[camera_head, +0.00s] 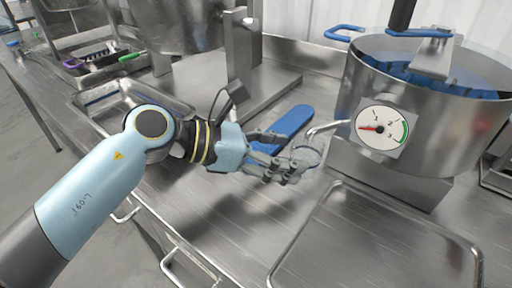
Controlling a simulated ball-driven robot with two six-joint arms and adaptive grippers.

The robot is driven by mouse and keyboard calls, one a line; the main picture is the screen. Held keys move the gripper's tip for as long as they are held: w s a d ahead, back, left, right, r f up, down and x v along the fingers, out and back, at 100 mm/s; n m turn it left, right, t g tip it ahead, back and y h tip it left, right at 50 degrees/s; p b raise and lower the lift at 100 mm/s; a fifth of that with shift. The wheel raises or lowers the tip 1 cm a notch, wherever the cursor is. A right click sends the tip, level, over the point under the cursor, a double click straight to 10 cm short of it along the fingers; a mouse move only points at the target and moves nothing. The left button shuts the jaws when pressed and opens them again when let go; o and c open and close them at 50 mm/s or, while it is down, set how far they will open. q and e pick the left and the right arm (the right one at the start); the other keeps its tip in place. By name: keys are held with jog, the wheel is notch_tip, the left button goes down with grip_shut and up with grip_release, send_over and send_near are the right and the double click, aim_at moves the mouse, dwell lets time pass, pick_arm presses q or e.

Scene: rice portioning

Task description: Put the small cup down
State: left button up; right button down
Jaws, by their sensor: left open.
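A small clear cup (307,155) seems to stand on the steel counter (235,225), just below the spout of the big pot. It is see-through and its outline is faint. My left gripper (287,160) comes in from the left and is open, with its fingers at the cup's left side. The fingers hide part of the cup, and I cannot tell whether they touch it. My right gripper is not in view.
A large steel pot (440,125) with a dial (381,128) stands at the right, its spout (328,127) above the cup. A blue flat object (290,122) lies behind my gripper. An empty steel tray (385,240) is at the front right.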

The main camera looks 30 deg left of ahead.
pick_arm(q)
jog(key=v, duration=0.6)
jog(key=shift+a, duration=0.1)
jog(key=shift+s+a+r, duration=0.25)
jog(key=shift+s, duration=0.05)
